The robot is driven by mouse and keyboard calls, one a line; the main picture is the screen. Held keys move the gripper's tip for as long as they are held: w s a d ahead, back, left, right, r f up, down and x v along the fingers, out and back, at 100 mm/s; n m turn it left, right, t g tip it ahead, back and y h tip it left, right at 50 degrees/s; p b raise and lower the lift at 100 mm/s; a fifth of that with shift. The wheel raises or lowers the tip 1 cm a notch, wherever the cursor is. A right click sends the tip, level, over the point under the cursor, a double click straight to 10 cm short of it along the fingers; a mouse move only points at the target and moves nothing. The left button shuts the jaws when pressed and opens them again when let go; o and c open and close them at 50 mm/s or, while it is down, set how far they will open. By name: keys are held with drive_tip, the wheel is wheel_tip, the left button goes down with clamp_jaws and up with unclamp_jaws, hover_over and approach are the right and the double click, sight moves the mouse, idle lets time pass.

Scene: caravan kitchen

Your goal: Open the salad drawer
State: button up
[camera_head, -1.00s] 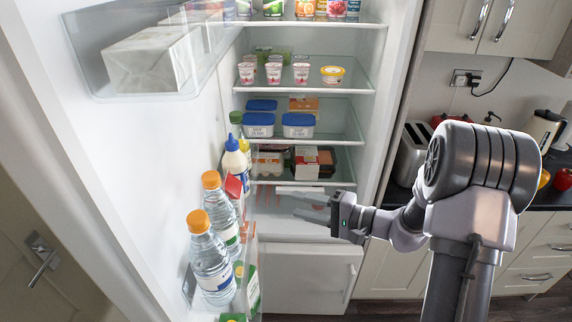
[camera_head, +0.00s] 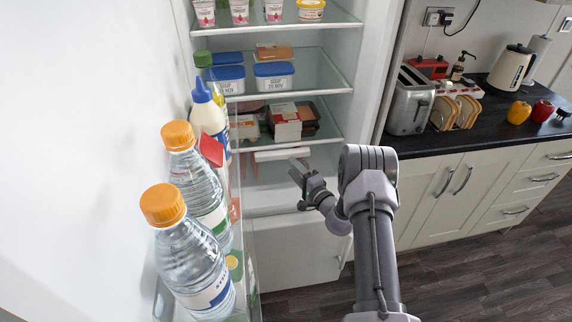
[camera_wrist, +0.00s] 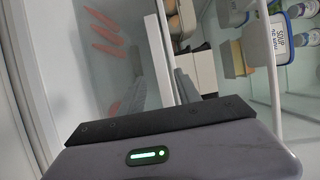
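The salad drawer (camera_head: 268,190) is at the bottom of the open fridge, below the lowest shelf. It looks pushed in. A white bar (camera_head: 282,154) runs along its top front edge. In the wrist view the drawer's clear front (camera_wrist: 85,75) shows orange-red carrot shapes behind it, and the white bar (camera_wrist: 157,45) runs up the picture. My gripper (camera_head: 298,168) is at the drawer front, just below the bar's right part. In the wrist view its grey fingers (camera_wrist: 160,88) appear spread, one on each side of the bar. I cannot tell whether they touch it.
The open fridge door's rack with water bottles (camera_head: 190,255) and a white blue-capped bottle (camera_head: 208,120) stands close on the left. Blue-lidded tubs (camera_head: 273,75) and cartons (camera_head: 285,122) sit on shelves above. A worktop with a toaster (camera_head: 411,100) is to the right.

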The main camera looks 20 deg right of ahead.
sight(283, 158)
drive_tip(key=w, duration=0.2)
drive_tip(key=w+a+b, duration=0.1)
drive_tip(key=w, duration=0.2)
clamp_jaws()
drive_tip(key=shift+s+a+f, duration=0.1)
drive_tip(key=shift+s+f, duration=0.05)
idle(1.2)
